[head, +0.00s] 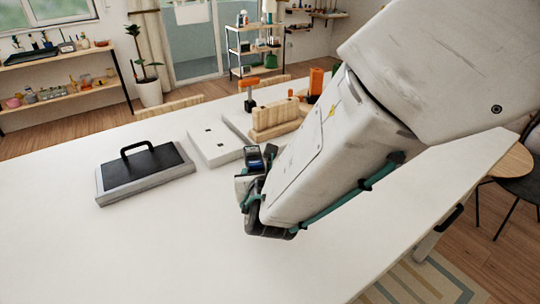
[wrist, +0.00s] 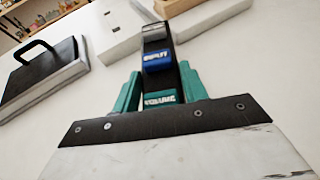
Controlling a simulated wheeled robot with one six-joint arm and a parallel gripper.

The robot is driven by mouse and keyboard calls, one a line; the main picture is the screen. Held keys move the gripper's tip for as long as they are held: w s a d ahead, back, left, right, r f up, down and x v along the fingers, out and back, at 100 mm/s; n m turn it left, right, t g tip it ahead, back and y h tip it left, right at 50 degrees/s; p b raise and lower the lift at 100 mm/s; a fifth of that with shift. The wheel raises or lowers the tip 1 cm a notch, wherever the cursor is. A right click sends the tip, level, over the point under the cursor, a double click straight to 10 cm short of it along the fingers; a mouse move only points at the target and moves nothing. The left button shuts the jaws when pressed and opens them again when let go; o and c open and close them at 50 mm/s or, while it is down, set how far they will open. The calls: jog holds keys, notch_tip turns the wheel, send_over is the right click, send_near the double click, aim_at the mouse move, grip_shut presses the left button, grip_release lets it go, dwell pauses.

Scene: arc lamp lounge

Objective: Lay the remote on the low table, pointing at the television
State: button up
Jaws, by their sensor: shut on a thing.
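My gripper (head: 252,193) is shut on a dark, narrow remote (wrist: 158,62), held between its green fingers above a white table (head: 150,245). The remote has blue and green labelled parts in the wrist view and extends away from the gripper. In the head view, its dark end with a blue part (head: 254,160) shows above the fingers; the rest is hidden by the gripper. I cannot tell whether the white table is the low table. A small round wooden table top (head: 513,162) shows at the right edge. No television is recognisable.
A grey box with a black top and handle (head: 145,170) lies on the white table at left. A white flat block (head: 213,145), a wooden block (head: 276,118) and orange-handled items are behind the gripper. A dark chair (head: 518,178) stands at right. The table's front left is clear.

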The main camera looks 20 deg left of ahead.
jog(key=shift+w+a+f, duration=0.1)
jog(key=shift+w+a, duration=0.05)
jog(key=shift+w, duration=0.05)
jog(key=shift+s+a+f, duration=0.1)
jog(key=shift+a+f, duration=0.05)
jog(key=shift+f, duration=0.7)
jog(key=shift+s+a+f, duration=0.1)
jog(key=shift+a+f, duration=0.05)
jog(key=shift+f, duration=0.65)
jog(key=shift+f, duration=0.2)
jog(key=o, duration=1.2)
jog(key=shift+c, duration=0.2)
jog(key=shift+d, duration=0.1)
jog(key=shift+r, duration=0.15)
